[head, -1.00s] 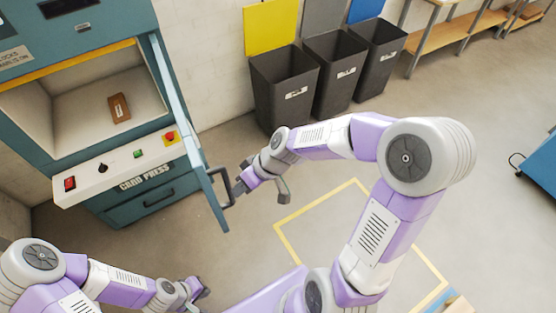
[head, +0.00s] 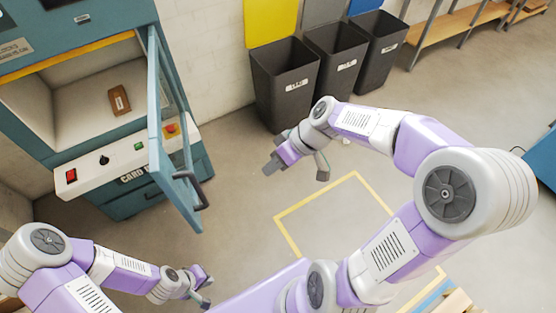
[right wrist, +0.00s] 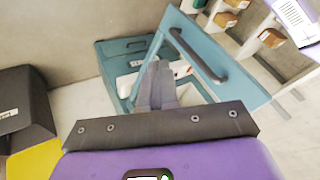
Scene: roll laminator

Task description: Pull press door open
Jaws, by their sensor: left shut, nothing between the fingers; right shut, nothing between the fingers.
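The teal press door (head: 155,135) stands part open, swung out from the right side of the card press (head: 45,150). Its frame surrounds a see-through middle, and it crosses in front of part of the control panel. The dark door handle (head: 197,190) is on its outer face. In the right wrist view the door (right wrist: 245,95) and handle (right wrist: 198,58) show beyond my fingers. My right gripper (head: 271,166) is shut and empty, to the right of the handle and apart from it; its fingers (right wrist: 156,72) also show there. My left gripper (head: 208,290) is shut and empty, below the door.
A brown block (head: 119,100) lies inside the press chamber. The control panel (head: 100,165) has red and green buttons and a black knob. Several dark bins (head: 285,90) stand along the wall behind my right gripper. A yellow-marked floor area (head: 335,215) is clear.

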